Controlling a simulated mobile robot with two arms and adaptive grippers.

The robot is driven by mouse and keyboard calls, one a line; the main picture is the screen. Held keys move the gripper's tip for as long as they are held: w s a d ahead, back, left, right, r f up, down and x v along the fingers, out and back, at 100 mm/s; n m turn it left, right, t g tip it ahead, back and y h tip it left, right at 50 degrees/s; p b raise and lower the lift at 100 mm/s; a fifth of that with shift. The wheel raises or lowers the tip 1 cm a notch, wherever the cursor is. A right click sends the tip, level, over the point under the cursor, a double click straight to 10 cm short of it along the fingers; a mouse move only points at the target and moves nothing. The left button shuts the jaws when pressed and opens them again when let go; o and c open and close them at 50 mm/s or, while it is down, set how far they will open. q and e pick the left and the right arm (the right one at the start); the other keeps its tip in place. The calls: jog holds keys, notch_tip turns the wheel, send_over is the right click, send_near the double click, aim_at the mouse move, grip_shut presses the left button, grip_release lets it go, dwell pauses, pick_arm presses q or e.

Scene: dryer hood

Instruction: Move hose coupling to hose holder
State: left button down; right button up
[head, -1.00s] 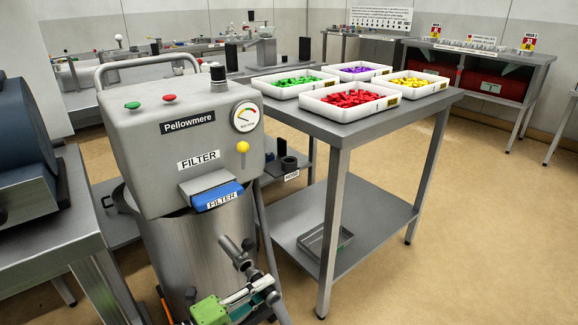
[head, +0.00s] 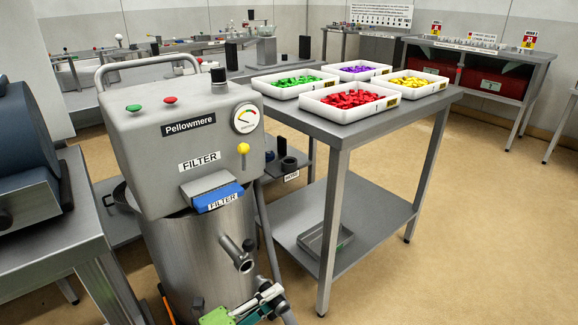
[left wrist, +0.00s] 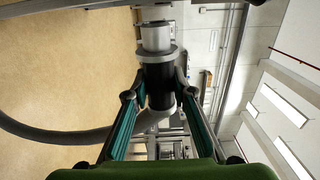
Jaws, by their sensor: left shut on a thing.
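My left gripper (head: 266,300) is at the bottom of the head view, below and right of the bare metal pipe stub (head: 240,257) on the filter drum. In the left wrist view its fingers (left wrist: 159,95) are shut on the hose coupling (left wrist: 160,82), a black cylinder with a grey collar and pale metal end. A dark hose (left wrist: 50,134) curves off to the left there. The hose holder (head: 289,163), a dark ring-like cup, stands on a low shelf behind the machine, above a small label that seems to read HOSE. My right gripper is not in view.
The Pellowmere filter machine (head: 160,155) stands close in front. A steel table (head: 380,122) with trays of coloured pieces stands right of it, its leg near my gripper. A bench (head: 85,225) is at the left. Open floor (head: 470,230) lies at the right.

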pick_arm(q)
jog(key=shift+s+a, duration=0.2)
jog(key=shift+s, duration=0.15)
jog(key=shift+s+a+p, duration=0.35)
jog(key=shift+s+a, duration=0.15)
jog(key=shift+s, duration=0.25)
jog(key=shift+s+a+p, duration=0.15)
jog(key=shift+s+a, duration=0.25)
jog(key=shift+s, duration=0.3)
jog(key=shift+s+a+p, duration=0.1)
jog(key=shift+s+a, duration=0.35)
jog(key=shift+s, duration=0.3)
jog(key=shift+s+a+p, duration=0.15)
jog(key=shift+s+a, duration=0.25)
jog(key=shift+s, duration=0.3)
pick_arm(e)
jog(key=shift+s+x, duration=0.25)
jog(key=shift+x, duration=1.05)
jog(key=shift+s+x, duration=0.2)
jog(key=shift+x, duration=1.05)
pick_arm(q)
jog(key=shift+r, duration=0.1)
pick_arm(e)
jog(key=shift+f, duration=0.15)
